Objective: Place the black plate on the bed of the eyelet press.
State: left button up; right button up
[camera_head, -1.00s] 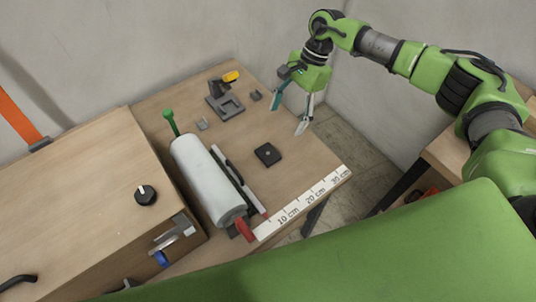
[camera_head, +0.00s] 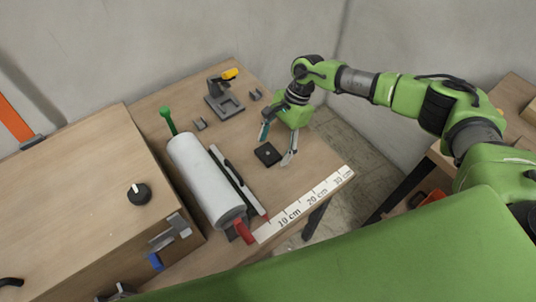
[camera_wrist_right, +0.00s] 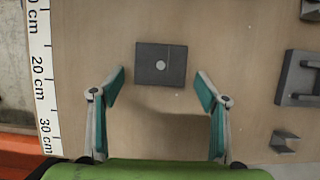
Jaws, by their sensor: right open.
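The black plate (camera_head: 267,154) is a small dark square with a light round spot at its middle, lying flat on the wooden table. It also shows in the right wrist view (camera_wrist_right: 160,65), just ahead of the fingertips and between their lines. The eyelet press (camera_head: 222,95) stands at the back of the table, grey with a yellow handle; its grey bed (camera_head: 229,105) looks empty. Part of it shows at the right edge of the wrist view (camera_wrist_right: 300,78). My right gripper (camera_head: 278,146) is open and empty above the plate, its fingers apart. My left gripper is out of view.
A white roll (camera_head: 205,180) with green and red handles lies left of the plate, with a dark bar (camera_head: 238,180) beside it. Small grey blocks (camera_head: 255,95) (camera_head: 200,124) sit near the press. A ruler strip (camera_head: 305,203) runs along the front edge. A wooden cabinet (camera_head: 80,190) stands at left.

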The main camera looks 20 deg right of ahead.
jog(key=shift+r, duration=0.1)
jog(key=c, duration=1.3)
